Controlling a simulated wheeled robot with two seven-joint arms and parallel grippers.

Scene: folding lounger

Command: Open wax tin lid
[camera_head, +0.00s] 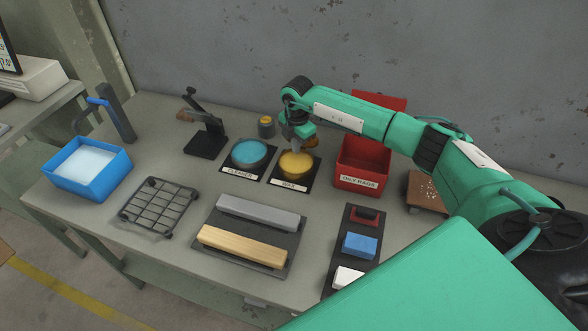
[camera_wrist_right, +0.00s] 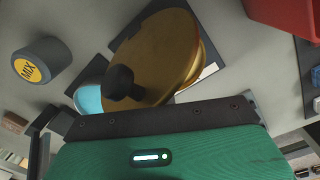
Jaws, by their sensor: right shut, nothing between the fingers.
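The wax tin (camera_head: 297,164) stands on a dark pad labelled WAX, its round yellow top facing up in the head view. The tin's lid (camera_head: 312,141) shows as a brownish-gold edge behind it, mostly hidden by my right gripper. In the right wrist view the lid (camera_wrist_right: 158,52) is a large tilted gold disc with a black knob (camera_wrist_right: 120,82), raised off the tin, whose pale yellow rim (camera_wrist_right: 207,66) shows past it. My right gripper (camera_head: 297,146) is shut and empty, just above the tin's back side. Its fingertips are hard to see. My left gripper is out of view.
The blue cleaner tin (camera_head: 250,153) sits left of the wax tin. A small MIX pot (camera_head: 266,127) stands behind. The red oily rags box (camera_head: 362,180) is close on the right. A block tray (camera_head: 285,238) lies in front. A grey wall bounds the back.

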